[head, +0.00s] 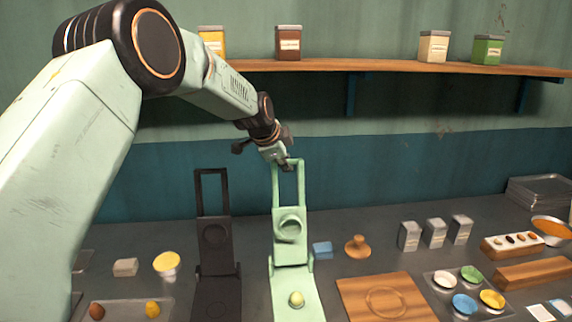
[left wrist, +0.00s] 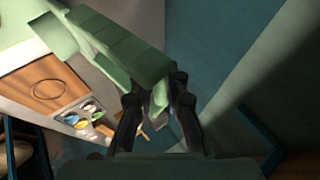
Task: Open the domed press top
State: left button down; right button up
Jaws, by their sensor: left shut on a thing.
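A pale green press (head: 291,230) stands on the counter in the head view, its top plate upright and its loop handle raised. A round press cup (head: 290,226) shows on the upright plate, and a small pale domed piece (head: 296,299) sits on the base below. My left gripper (head: 287,163) is at the top bar of the handle and shut on it. In the left wrist view, the green press top (left wrist: 125,50) runs up to the fingers of my left gripper (left wrist: 158,100). My right gripper is not in view.
A black press (head: 213,240) stands open just left. A wooden board (head: 385,298), a blue block (head: 322,249) and a wooden stamp (head: 357,246) lie to the right. A tray of coloured bowls (head: 438,290) is further right. A wooden shelf (head: 380,67) with tins crosses the wall behind.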

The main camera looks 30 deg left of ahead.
pick_arm(q)
jog(key=shift+w+a+r, duration=0.15)
jog(key=shift+w+r, duration=0.15)
jog(key=shift+r, duration=0.05)
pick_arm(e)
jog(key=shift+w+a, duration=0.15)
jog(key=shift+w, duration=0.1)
pick_arm(q)
jog(key=shift+w+a, duration=0.1)
jog(key=shift+w, duration=0.1)
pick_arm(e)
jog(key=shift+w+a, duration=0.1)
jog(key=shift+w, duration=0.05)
pick_arm(q)
jog(key=shift+s, duration=0.1)
jog(key=c, duration=1.6)
grip_release()
jog(key=shift+s, duration=0.1)
jog(key=shift+o, duration=1.3)
jog(key=shift+s, duration=0.1)
jog(key=shift+f, duration=0.2)
jog(key=v, duration=1.2)
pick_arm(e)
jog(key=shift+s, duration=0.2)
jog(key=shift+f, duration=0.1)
